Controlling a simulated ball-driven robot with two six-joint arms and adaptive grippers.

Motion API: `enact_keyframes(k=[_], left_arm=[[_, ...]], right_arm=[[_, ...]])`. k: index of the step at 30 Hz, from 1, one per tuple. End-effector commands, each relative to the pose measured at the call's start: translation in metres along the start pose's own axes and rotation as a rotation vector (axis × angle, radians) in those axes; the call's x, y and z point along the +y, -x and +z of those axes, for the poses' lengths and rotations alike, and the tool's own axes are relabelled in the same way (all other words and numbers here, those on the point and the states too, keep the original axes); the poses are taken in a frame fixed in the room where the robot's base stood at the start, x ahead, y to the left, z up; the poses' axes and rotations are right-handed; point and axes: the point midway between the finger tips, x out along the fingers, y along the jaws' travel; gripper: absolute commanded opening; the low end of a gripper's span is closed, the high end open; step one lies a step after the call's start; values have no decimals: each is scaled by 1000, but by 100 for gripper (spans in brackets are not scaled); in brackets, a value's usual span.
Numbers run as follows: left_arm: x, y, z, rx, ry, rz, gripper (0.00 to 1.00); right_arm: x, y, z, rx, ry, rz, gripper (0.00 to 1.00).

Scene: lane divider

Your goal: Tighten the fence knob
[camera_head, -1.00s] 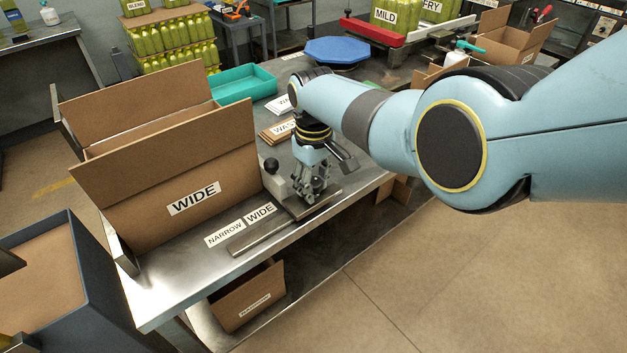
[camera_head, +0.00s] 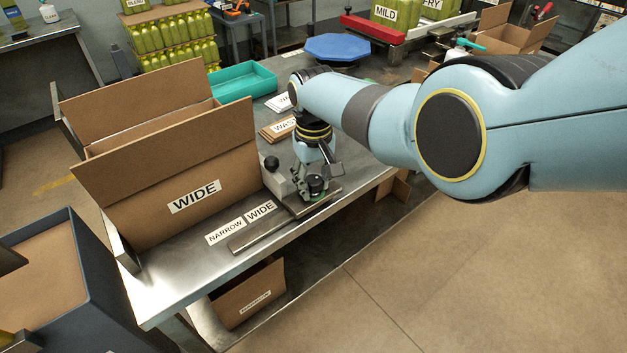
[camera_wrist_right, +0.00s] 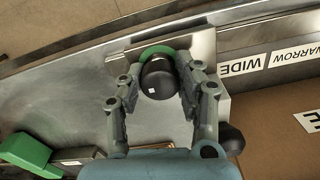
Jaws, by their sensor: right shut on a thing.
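The fence knob is a round black knob (camera_wrist_right: 158,80) with a small white mark on top; it also shows in the head view (camera_head: 316,185). It stands on the grey metal fence block, beside a green arc (camera_wrist_right: 163,49). My right gripper (camera_head: 314,183) points down over it. In the right wrist view, the two fingers of this gripper (camera_wrist_right: 157,84) stand on either side of the knob, shut on it. The fence's long steel bar (camera_head: 262,234) lies near the table's front edge. My left gripper is not in view.
A black ball handle (camera_head: 271,164) rises behind the fence block. NARROW (camera_head: 225,231) and WIDE (camera_head: 261,211) labels lie beside the bar. A large open carton (camera_head: 185,180) marked WIDE stands close on the left. A teal tray (camera_head: 243,82) is further back.

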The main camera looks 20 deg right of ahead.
Motion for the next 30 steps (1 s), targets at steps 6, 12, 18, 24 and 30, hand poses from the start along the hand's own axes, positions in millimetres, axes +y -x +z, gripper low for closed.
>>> enact_keyframes(k=[6,12,18,24,30], left_arm=[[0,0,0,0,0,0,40],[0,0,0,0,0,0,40],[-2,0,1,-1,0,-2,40],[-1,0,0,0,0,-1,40],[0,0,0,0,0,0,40]], right_arm=[[1,3,-3,7,1,2,47],[0,2,-2,4,1,1,59],[0,2,-1,3,1,0,59],[0,19,-2,5,2,0,59],[0,60,-2,9,0,0,59]])
